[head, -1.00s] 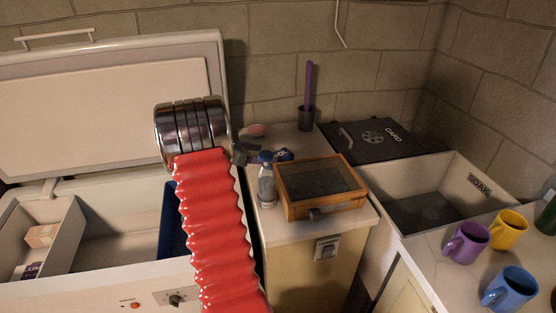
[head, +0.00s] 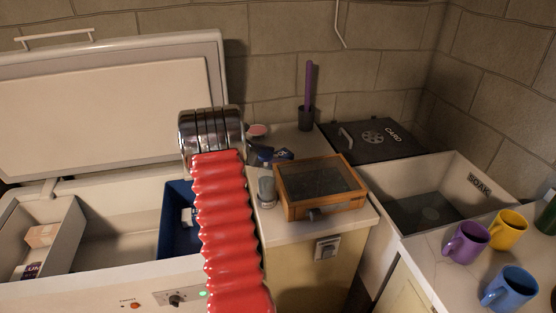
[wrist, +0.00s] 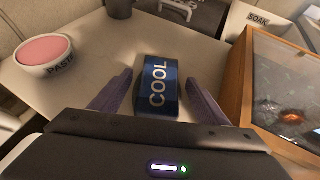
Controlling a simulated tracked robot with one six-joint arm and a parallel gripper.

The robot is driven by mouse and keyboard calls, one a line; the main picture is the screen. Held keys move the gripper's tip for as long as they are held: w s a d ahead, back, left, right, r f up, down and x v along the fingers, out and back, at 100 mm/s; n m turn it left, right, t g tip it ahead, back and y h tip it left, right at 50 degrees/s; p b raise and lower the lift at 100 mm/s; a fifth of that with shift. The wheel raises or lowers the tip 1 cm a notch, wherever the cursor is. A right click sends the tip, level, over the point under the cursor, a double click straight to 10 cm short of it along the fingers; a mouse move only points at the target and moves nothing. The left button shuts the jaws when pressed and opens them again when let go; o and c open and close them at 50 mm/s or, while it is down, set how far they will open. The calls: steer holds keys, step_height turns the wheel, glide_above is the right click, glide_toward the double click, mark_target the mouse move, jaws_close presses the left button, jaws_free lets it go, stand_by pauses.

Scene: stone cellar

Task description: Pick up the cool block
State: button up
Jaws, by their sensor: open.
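The cool block (wrist: 158,86) is a dark blue block with white COOL lettering, lying on the pale worktop in the wrist view. In the head view the block (head: 284,154) shows small, behind the wooden glass-topped box. My gripper (wrist: 160,82) is open, with one dark finger on each side of the block. I see gaps between the fingers and the block, so neither seems to touch it. In the head view my gripper (head: 259,153) is partly hidden behind my arm.
The wooden box (wrist: 279,90) stands close on the right, and a pink-filled PASTE bowl (wrist: 45,52) on the left. A glass jar (head: 267,190) stands before the block. The open freezer (head: 120,265) is at left, the SOAK sink (head: 480,187) at right.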

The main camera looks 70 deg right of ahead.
mark_target(278, 155)
steer(key=shift+x, duration=0.9)
steer(key=shift+c, duration=0.2)
steer(key=c, duration=1.3)
step_height(278, 155, up, 10)
steer(key=shift+r, duration=0.1)
steer(key=shift+c, duration=0.2)
steer(key=shift+w, duration=0.1)
stand_by(0.4)
